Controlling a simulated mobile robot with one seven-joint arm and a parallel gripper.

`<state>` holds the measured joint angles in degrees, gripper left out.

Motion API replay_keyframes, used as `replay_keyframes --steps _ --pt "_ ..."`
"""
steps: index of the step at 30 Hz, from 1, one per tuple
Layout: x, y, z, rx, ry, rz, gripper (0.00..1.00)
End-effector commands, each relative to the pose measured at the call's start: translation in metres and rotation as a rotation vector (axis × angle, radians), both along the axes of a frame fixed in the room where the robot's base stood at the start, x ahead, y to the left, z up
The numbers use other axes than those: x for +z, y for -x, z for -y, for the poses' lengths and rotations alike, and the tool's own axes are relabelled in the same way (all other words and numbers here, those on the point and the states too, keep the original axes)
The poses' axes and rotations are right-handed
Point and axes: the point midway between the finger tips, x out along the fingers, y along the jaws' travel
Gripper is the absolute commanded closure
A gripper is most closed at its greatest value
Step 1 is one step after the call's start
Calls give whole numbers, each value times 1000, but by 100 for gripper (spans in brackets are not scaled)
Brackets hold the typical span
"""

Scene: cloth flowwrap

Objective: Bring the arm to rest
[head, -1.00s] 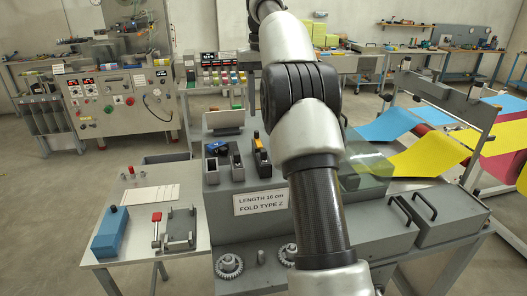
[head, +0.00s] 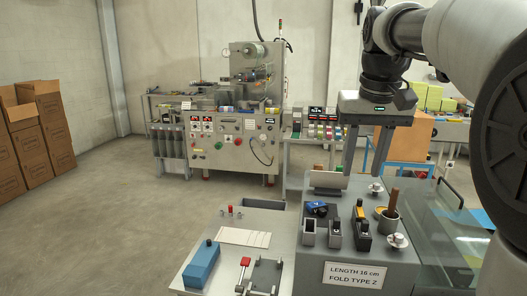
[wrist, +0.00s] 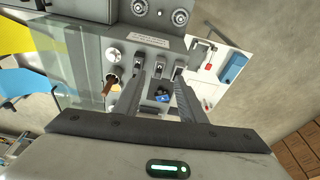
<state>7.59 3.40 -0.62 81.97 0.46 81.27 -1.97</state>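My gripper (head: 362,172) hangs fingers-down at the right of the head view, in front of the back bench. My arm comes in from the right edge, raised above the grey folding machine (head: 313,262). The two fingers stand apart with nothing held between them. In the wrist view my gripper (wrist: 159,76) is also open, its fingers pointing toward the machine top. Small black-and-grey holders and a blue item (wrist: 162,96) show between and beyond the fingers, below them. A sign on the machine (head: 354,275) reads "LENGTH 16 cm, FOLD TYPE Z".
A side table (head: 222,262) with a blue box (head: 201,265) and white strips (head: 244,237) stands left of the machine. A cup with a brown handle (head: 388,219) stands on the machine top. Cardboard boxes (head: 40,130) stand far left. Open floor lies at left.

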Motion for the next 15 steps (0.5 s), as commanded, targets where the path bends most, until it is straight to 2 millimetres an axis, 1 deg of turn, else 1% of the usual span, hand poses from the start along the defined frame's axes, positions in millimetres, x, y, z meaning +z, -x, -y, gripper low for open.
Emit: replay_keyframes --steps 1,5,6,8,9,12,15 --pt "-3 26 -11 12 3 28 63" --pt "-24 80 -31 42 8 97 63" --pt "-34 98 -37 50 9 118 63" --pt "-50 122 -44 63 12 149 63" --pt "-63 138 -49 71 13 168 63" --pt "-92 169 -56 89 14 209 63" --pt "-116 191 -61 101 14 238 63"
